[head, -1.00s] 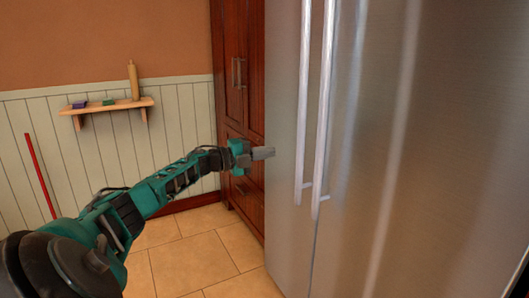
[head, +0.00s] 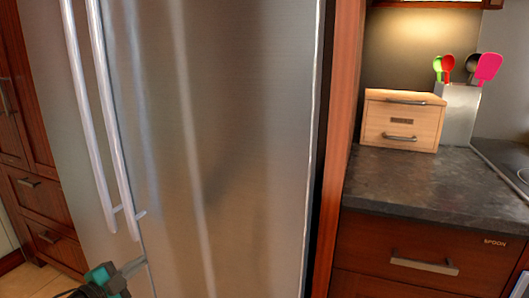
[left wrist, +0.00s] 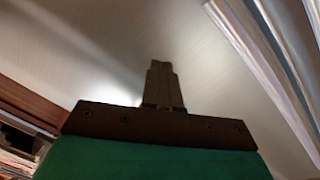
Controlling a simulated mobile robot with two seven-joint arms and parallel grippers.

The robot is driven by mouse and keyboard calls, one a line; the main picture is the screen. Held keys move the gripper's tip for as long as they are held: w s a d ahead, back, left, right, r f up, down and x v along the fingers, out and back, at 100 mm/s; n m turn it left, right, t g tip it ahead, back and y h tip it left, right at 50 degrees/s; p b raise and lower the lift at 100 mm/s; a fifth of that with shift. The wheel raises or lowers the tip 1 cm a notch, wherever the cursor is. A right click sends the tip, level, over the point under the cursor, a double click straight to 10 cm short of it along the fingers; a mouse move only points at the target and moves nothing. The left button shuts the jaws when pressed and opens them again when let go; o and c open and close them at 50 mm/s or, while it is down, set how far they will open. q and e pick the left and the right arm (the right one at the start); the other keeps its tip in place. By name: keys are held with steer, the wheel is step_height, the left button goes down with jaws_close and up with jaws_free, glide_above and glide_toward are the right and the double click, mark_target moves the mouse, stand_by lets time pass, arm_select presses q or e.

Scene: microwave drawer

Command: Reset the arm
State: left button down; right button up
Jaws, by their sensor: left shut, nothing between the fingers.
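My left gripper (head: 133,266) shows at the bottom left of the head view, in front of the lower part of the steel fridge (head: 225,130). It is below the fridge's two long vertical handles (head: 112,120). In the left wrist view its dark fingers (left wrist: 163,85) are together with nothing between them. The fridge front fills much of that view, with the handles (left wrist: 262,50) at the upper right. I cannot tell if the gripper touches the fridge. Most of my left arm is out of the head view. My right gripper is not in view.
A dark counter (head: 430,185) right of the fridge holds a small wooden drawer box (head: 400,120) and a utensil holder (head: 459,115). Below is a drawer labelled SPOON (head: 400,248). Wooden cabinets (head: 35,170) stand at the left. Some tiled floor (head: 30,280) shows at lower left.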

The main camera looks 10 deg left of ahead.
arm_select(q)
steer(key=s+d+f+n+g+y, duration=0.1)
steer(key=s+d+f+n+g, duration=0.35)
steer(key=s+d, duration=0.7)
steer(key=s+d+f+n+g+y, duration=0.1)
steer(key=s+d+f+n, duration=0.4)
steer(key=s+d+n, duration=0.45)
step_height(320, 180, up, 10)
steer(key=s+m+p, duration=0.1)
steer(key=s+p, duration=0.1)
steer(key=p, duration=1.2)
steer(key=shift+s+y, duration=0.35)
steer(key=shift+y, duration=0.05)
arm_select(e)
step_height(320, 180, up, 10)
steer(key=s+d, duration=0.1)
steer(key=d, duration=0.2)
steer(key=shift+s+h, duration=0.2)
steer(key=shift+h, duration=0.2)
